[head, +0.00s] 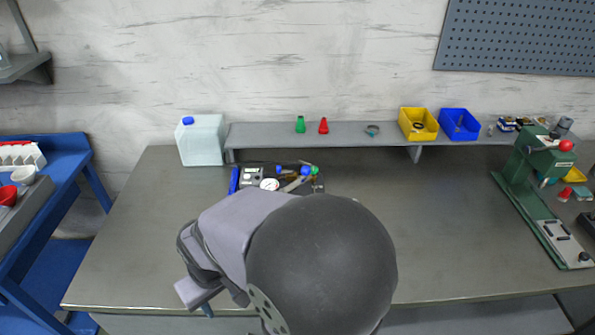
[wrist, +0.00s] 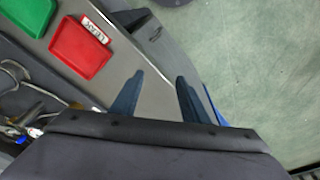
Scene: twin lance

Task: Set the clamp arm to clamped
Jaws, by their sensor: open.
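A green bench device (head: 522,165) stands at the right end of the workbench in the head view, with a red ball knob (head: 566,146) and a dark grey cylinder on top. A long plate (head: 560,235) with a black knob extends from its foot toward the front edge. I cannot tell which part is the clamp arm or how it is set. My gripper (wrist: 160,76) is open and empty in the wrist view, its two blue-grey fingers apart. In the head view my arm hides most of it, far left of the device. The wrist view does not show the device.
A red tray (wrist: 80,47) and green tray (wrist: 24,18) appear in the wrist view. The workbench (head: 450,230) is clear between my arm and the device. A shelf (head: 270,133) with yellow (head: 432,132) and blue bins (head: 474,132) runs along the back.

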